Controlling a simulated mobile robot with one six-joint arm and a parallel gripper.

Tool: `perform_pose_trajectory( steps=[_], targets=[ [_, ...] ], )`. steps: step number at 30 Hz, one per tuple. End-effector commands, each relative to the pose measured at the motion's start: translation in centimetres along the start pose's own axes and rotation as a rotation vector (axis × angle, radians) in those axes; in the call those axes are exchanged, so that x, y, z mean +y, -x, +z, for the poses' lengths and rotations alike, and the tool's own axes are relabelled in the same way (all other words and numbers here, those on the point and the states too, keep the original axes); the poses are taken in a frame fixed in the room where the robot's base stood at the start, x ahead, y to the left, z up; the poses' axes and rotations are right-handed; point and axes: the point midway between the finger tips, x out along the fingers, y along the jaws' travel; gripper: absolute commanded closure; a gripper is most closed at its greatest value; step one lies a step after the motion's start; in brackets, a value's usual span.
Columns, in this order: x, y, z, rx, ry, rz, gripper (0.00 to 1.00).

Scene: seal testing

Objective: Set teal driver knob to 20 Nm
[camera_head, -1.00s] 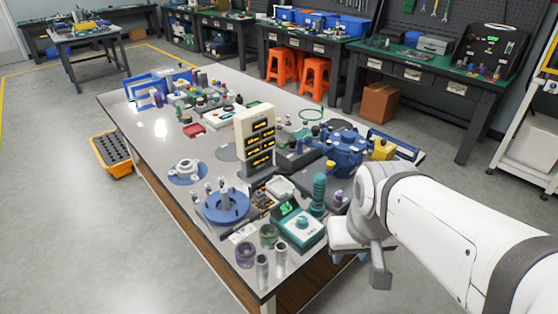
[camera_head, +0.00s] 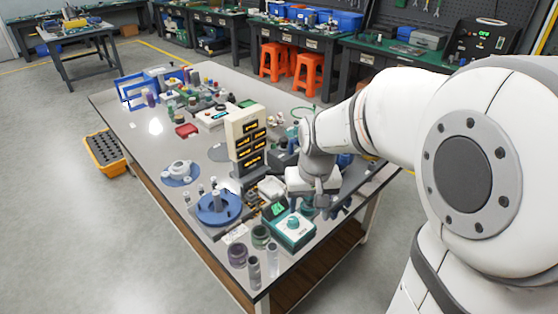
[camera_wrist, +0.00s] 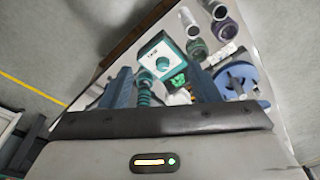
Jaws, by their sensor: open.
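The teal driver box (camera_head: 294,230) stands near the front right corner of the table, with a round teal knob (camera_head: 292,222) on its white top. In the wrist view the box (camera_wrist: 154,61) lies beyond my fingertips and its knob (camera_wrist: 163,64) faces the camera. The dial marks are too small to read. A ridged teal handle (camera_wrist: 144,94) shows between my fingers in that view. My gripper (camera_head: 322,203) is open and empty, behind and right of the box in the head view; its two fingers (camera_wrist: 160,72) are spread in the wrist view. It appears apart from the knob.
A blue round fixture (camera_head: 218,208) stands left of the box. A cream display tower (camera_head: 244,140) rises behind. My arm hides the table's right part.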

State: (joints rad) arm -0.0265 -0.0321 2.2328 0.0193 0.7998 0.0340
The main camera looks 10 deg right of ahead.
Motion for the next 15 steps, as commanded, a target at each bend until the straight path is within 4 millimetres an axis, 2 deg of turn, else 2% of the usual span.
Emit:
perform_pose_trajectory(
  steps=[1,6,9,15],
  targets=[
    [0.0,-0.8,-1.8,-0.021,-0.004,-0.002,0.45],
    [0.1,-5.1,-6.8,-0.063,-0.014,-0.01,0.45],
    [0.2,-8.1,-9.3,-0.087,-0.021,-0.014,0.45],
    [0.3,-13.7,-12.2,-0.123,-0.031,-0.019,0.45]
  ],
)
